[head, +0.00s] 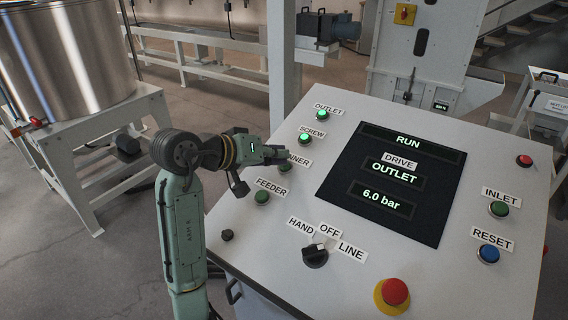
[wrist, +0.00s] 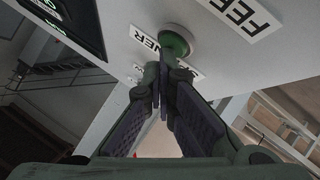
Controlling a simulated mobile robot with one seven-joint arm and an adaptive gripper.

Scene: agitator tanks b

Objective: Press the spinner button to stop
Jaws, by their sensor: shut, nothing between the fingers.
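In the wrist view the green button (wrist: 176,40) stands out from the panel at the top middle, beside the SPINNER label (wrist: 144,40), also partly covered. My gripper (head: 284,155) is shut and empty, its tips over the label close to the button. In the wrist view the closed fingertips (wrist: 168,72) are just below the button in the picture. I cannot tell whether they touch it.
Lit green OUTLET (head: 321,115) and SCREW (head: 305,139) buttons sit above; the dull green FEEDER button (head: 262,197) sits below. The display (head: 392,182) reads RUN, DRIVE OUTLET, 6.0 bar. A selector knob (head: 315,256) and red mushroom button (head: 394,292) are nearer the front.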

